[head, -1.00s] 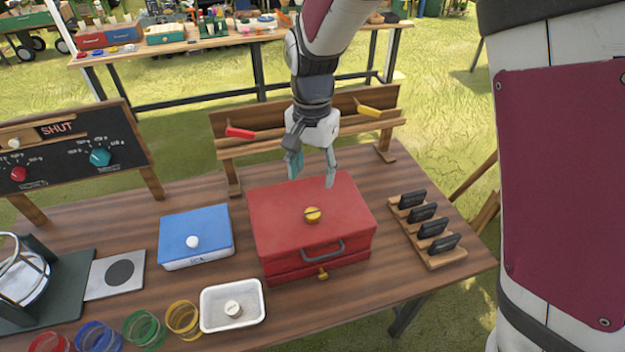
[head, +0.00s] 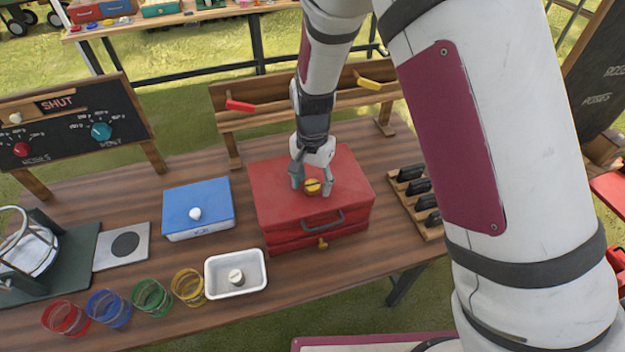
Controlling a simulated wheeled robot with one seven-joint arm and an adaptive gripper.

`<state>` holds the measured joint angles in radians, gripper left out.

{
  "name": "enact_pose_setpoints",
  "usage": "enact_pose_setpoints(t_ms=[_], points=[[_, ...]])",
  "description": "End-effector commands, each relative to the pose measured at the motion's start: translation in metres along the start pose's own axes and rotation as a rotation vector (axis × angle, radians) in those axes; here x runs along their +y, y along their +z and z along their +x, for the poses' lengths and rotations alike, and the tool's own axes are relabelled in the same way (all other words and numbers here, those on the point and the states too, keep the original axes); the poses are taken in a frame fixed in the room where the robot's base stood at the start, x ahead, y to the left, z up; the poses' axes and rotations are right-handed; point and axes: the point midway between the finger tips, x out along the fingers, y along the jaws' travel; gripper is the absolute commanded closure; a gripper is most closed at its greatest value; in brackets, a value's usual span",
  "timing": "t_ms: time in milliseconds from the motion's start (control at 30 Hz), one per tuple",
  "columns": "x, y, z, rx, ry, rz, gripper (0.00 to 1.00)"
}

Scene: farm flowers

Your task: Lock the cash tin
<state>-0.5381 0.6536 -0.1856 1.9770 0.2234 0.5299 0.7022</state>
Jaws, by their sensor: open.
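The red cash tin (head: 275,208) sits on the wooden table with its lid down. A round yellow knob (head: 312,186) stands on top of the lid. A grey handle (head: 322,222) and a small yellow piece (head: 323,244) show on its front. My gripper (head: 312,188) is open and points down over the lid, with one finger on each side of the yellow knob. I cannot tell whether the fingers touch the knob.
A blue box (head: 198,222) with a white knob and a white tray (head: 236,291) lie left of the tin. Several coloured glass cups (head: 151,298) stand at the front left. A rack of black blocks (head: 424,214) is close on the right. A wooden stand (head: 240,125) with red and yellow levers stands behind.

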Motion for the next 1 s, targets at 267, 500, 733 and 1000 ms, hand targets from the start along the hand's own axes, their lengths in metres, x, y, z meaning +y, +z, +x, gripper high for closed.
enact_pose_setpoints(t_ms=[267,500,733,1000], points=[[-0.0001,0.0,-0.0004,0.0,0.0,0.0,0.86],[-0.0001,0.0001,-0.0004,0.0,0.0,-0.004,0.96],[-0.0003,-0.0002,-0.0005,-0.001,-0.001,-0.062,0.96],[-0.0005,-0.0006,-0.0005,0.0,-0.002,-0.251,0.96]])
